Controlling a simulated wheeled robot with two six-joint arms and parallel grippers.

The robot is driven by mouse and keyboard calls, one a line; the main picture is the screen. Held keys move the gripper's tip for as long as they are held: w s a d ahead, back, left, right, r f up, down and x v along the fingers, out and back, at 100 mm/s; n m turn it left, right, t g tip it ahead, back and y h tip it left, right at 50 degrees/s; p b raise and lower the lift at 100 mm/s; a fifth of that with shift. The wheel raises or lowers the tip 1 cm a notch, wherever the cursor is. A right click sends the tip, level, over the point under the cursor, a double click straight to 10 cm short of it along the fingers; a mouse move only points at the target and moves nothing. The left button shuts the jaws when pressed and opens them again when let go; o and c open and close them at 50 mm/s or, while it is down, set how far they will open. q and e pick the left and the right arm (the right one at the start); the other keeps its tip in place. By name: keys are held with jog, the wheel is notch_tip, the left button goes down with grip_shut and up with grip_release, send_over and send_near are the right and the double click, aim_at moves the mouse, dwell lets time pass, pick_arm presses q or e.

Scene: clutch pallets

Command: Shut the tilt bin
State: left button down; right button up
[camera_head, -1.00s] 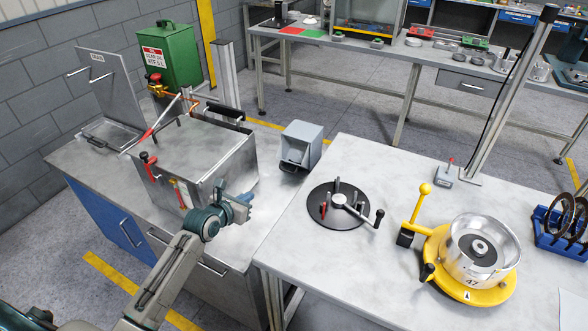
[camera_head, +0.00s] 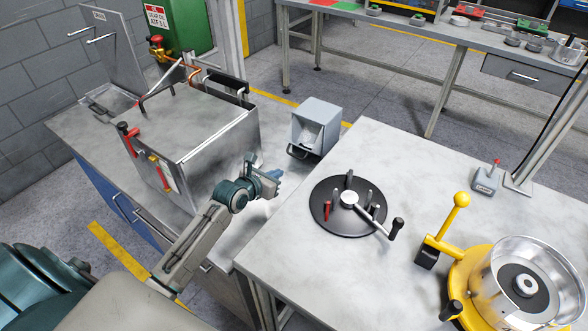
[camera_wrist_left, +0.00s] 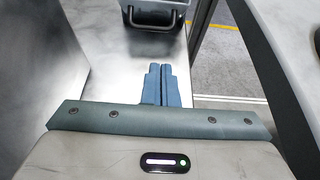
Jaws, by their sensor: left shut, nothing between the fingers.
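The tilt bin (camera_head: 322,113) is a small grey box at the right end of the left bench. Its front drawer is tilted out, and the pale inside shows above a dark handle (camera_head: 297,152). In the left wrist view the bin's dark handle (camera_wrist_left: 153,24) and grey front are at the top edge, cut off by the frame. My left gripper (camera_head: 277,175) is just in front of the bin, low over the bench and apart from the handle. Its blue fingers (camera_wrist_left: 161,84) are together and empty, pointing toward the bin. My right gripper is not in view.
A large metal washer box (camera_head: 195,135) with red-handled clamps stands left of my gripper. A black round fixture (camera_head: 335,222) with a crank lies on the right table (camera_head: 330,280). A gap separates the bench and this table. Bench surface between my gripper and the bin is clear.

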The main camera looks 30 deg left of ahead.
pick_arm(q)
jog(key=shift+w+f, duration=0.2)
jog(key=shift+w, duration=0.2)
jog(key=b+x, duration=0.1)
jog(key=x, duration=0.6)
jog(key=shift+w+d, duration=0.15)
jog(key=shift+w, duration=0.2)
jog(key=shift+w+f, duration=0.2)
jog(key=shift+w, duration=0.3)
jog(key=shift+w+r, duration=0.1)
jog(key=shift+w, duration=0.05)
